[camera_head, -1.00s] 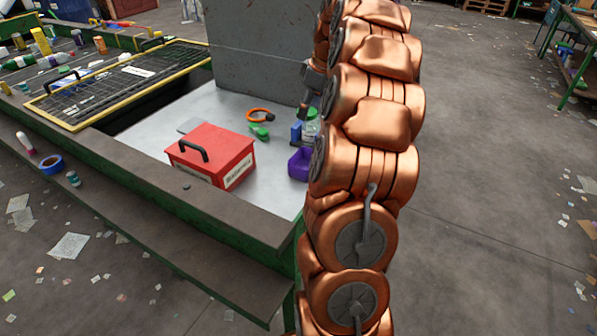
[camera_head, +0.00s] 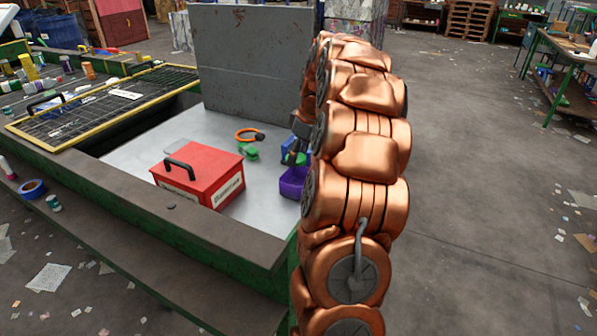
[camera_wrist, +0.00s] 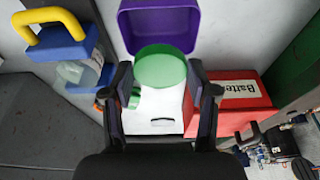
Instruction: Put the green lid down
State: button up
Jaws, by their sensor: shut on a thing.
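The green lid (camera_wrist: 160,68) is a round disc seen in the wrist view. It sits between the two fingers of my gripper (camera_wrist: 159,82), which are shut on it. The lid appears just in front of an open purple bin (camera_wrist: 158,15) and overlaps its near edge in the picture. I cannot tell whether it touches the bin. In the head view my arm hides most of the gripper, beside the purple bin (camera_head: 293,183).
A red box with a black handle (camera_head: 197,178) stands on the pale tabletop (camera_head: 130,148). A blue block with a yellow handle (camera_wrist: 55,45) and a clear jar (camera_wrist: 78,73) are left of the gripper in the wrist view. An orange ring (camera_head: 247,132) lies farther back.

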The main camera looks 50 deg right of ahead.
notch_tip(320, 180, down, 5)
jog(key=shift+f+p, duration=0.2)
jog(key=shift+p, duration=0.35)
jog(key=shift+f, duration=0.3)
jog(key=shift+f+b, duration=0.35)
jog(key=shift+b, duration=0.05)
jog(key=shift+f, duration=0.3)
jog(key=o, duration=0.4)
jog(key=shift+r, duration=0.1)
jog(key=shift+c, duration=0.2)
